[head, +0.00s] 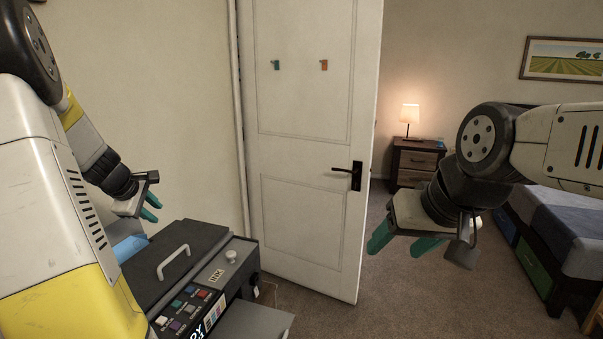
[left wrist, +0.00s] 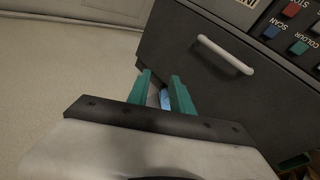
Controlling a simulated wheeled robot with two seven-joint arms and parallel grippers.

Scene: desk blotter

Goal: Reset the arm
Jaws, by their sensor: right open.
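My left gripper (head: 151,206) is above the left rear of a dark printer (head: 200,240), with its teal fingers apart. In the left wrist view the same gripper (left wrist: 162,85) points toward the printer's dark lid (left wrist: 200,80), with a gap between the fingers. A blue thing (left wrist: 165,98) shows beyond that gap; nothing appears gripped. My right gripper (head: 404,244) hangs in front of the door's right side and the carpet, with its teal fingers spread and empty.
A white door (head: 305,150) with a dark handle (head: 347,174) stands behind the printer and carries two small hooks. A nightstand (head: 415,162) with a lit lamp (head: 410,113) and a bed (head: 565,225) are at the right. Carpet (head: 400,300) below the right gripper is clear.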

